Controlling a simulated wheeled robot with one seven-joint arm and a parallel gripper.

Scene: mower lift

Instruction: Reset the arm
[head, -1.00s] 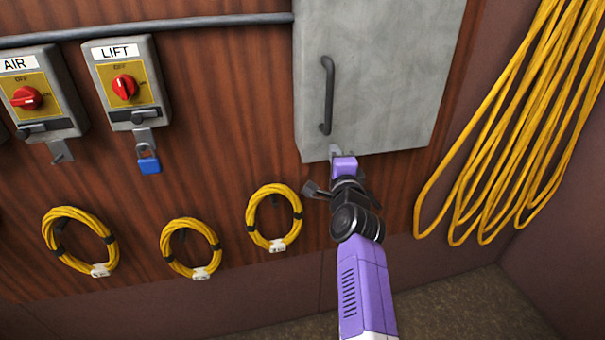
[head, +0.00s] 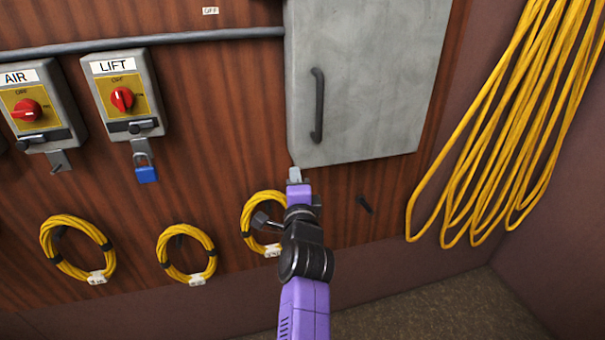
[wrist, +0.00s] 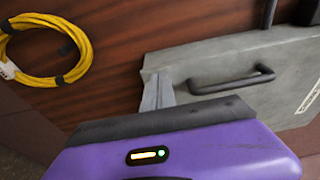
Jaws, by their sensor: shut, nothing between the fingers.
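My gripper (head: 295,174) is at the end of my purple arm, in front of the wood panel near the lower left corner of the grey cabinet (head: 365,90). Its fingers are together with nothing between them. In the wrist view the closed fingers (wrist: 158,93) point toward the cabinet's edge, left of its dark handle (wrist: 232,80). I cannot tell whether they touch the cabinet. My arm hides part of the rightmost small yellow coil (head: 262,205).
The LIFT switch box (head: 128,92) has a red knob and a blue padlock (head: 146,174) hanging below. The AIR switch box (head: 35,105) is at the left. Yellow coils hang low on the panel. Long yellow cable loops (head: 490,130) hang at the right.

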